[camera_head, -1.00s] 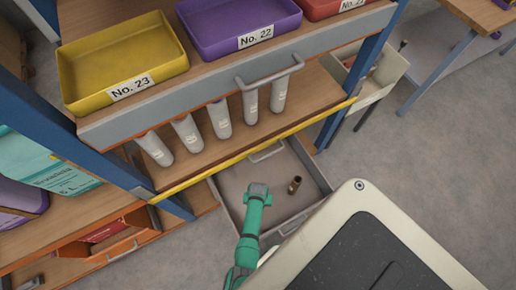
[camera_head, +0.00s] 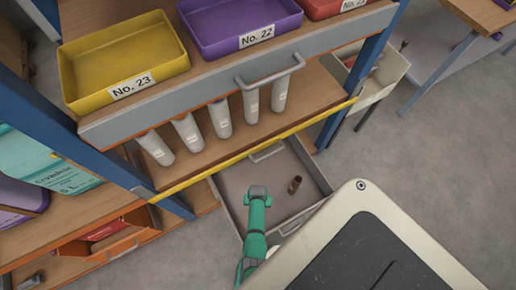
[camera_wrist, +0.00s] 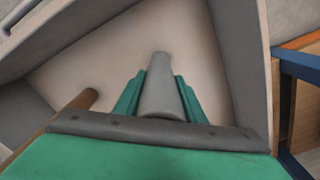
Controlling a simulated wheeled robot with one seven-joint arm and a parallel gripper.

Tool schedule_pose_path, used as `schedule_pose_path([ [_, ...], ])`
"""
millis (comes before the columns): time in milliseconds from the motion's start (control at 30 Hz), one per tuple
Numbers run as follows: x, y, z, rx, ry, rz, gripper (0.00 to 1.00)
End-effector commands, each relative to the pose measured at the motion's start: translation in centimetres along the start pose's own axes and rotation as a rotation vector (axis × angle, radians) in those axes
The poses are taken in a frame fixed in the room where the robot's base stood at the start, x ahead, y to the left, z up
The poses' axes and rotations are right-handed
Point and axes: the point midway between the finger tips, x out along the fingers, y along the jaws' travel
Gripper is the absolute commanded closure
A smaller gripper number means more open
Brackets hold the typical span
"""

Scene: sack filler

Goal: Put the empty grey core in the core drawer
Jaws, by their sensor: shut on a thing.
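My gripper (camera_wrist: 158,88) is shut on a grey core (camera_wrist: 160,92), which sticks out between the two green fingers in the wrist view. In the head view my gripper (camera_head: 257,192) is over the open grey drawer (camera_head: 318,172), and the core in it is hidden there. The drawer also fills much of the wrist view (camera_wrist: 240,60). The core points down toward the drawer floor; whether it touches the floor I cannot tell. A short brown core (camera_head: 295,185) is in the drawer, to the right of my gripper; it also shows in the wrist view (camera_wrist: 84,98).
Several pale grey labelled tubes (camera_head: 220,120) stand in a row on the shelf above the drawer. A yellow strip (camera_head: 250,152) runs along the shelf edge. Yellow (camera_head: 120,60) and purple (camera_head: 230,25) trays sit higher. An orange bin (camera_head: 115,235) is at lower left.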

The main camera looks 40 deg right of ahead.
Motion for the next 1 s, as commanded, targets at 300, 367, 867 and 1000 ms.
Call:
schedule_pose_path([
  [300, 0.1, 0.0, -0.1, -0.001, 0.002, 0.000, 0.45],
  [367, 0.1, 0.0, -0.1, -0.001, 0.002, 0.000, 0.45],
  [867, -2.1, -0.3, -0.3, -0.002, 0.005, -0.002, 0.45],
  [1000, -3.2, 0.0, 0.1, 0.000, 0.000, 0.000, 0.45],
])
